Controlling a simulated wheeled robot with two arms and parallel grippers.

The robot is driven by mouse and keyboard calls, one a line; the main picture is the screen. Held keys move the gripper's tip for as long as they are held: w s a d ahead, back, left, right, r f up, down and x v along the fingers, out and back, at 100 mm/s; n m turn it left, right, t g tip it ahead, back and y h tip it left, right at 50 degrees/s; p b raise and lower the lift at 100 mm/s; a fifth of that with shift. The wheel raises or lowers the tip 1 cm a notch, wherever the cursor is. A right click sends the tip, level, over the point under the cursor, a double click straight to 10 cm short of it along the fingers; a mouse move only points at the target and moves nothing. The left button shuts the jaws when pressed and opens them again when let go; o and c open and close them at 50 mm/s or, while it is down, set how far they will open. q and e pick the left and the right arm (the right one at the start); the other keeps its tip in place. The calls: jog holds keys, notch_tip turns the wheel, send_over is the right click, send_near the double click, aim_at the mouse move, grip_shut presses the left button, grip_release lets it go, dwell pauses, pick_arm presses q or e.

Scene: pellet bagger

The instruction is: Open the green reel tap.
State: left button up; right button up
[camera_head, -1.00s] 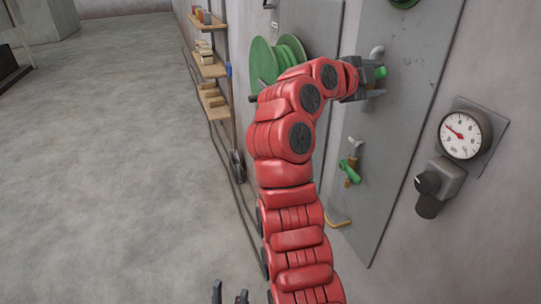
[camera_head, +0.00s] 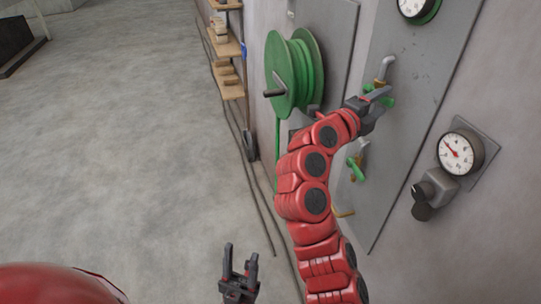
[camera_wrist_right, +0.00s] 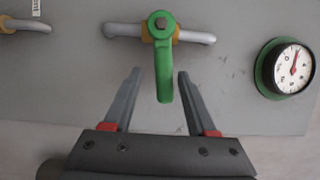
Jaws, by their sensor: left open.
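The upper green-handled tap (camera_head: 388,101) sits on a pipe on the grey wall panel, partly hidden by my right gripper (camera_head: 378,94). In the right wrist view, its green lever (camera_wrist_right: 165,85) lies crosswise to the pipe, on a brass body. My right gripper (camera_wrist_right: 159,72) is open there, with one finger on each side of the lever; gaps show on both sides. A second green-handled tap (camera_head: 355,169) is lower on the panel. My left gripper (camera_head: 241,272) is open and empty, low in the head view, away from the panel.
A green hose reel (camera_head: 296,72) with a crank hangs left of the panel. A green-rimmed gauge (camera_wrist_right: 289,67) is beyond the upper tap. Another gauge (camera_head: 458,152) with a black knob is at right. Shelves (camera_head: 228,83) stand by the wall.

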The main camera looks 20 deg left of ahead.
jog(key=f+b+v, duration=0.1)
jog(key=b+v, duration=0.6)
jog(key=v, duration=0.9)
jog(key=w+a+f+n+t+y+b, duration=0.55)
jog(key=w+a+n+t+y, duration=0.2)
jog(key=a+n, duration=0.5)
jog(key=a+f+n+g+y+b, duration=0.1)
jog(key=a+f+n+g+y, duration=0.2)
jog(key=f+n+y, duration=0.8)
jog(key=shift+w+a+f+n, duration=0.35)
jog(key=shift+f+n, duration=0.9)
jog(key=shift+f, duration=0.45)
jog(key=shift+d, duration=0.1)
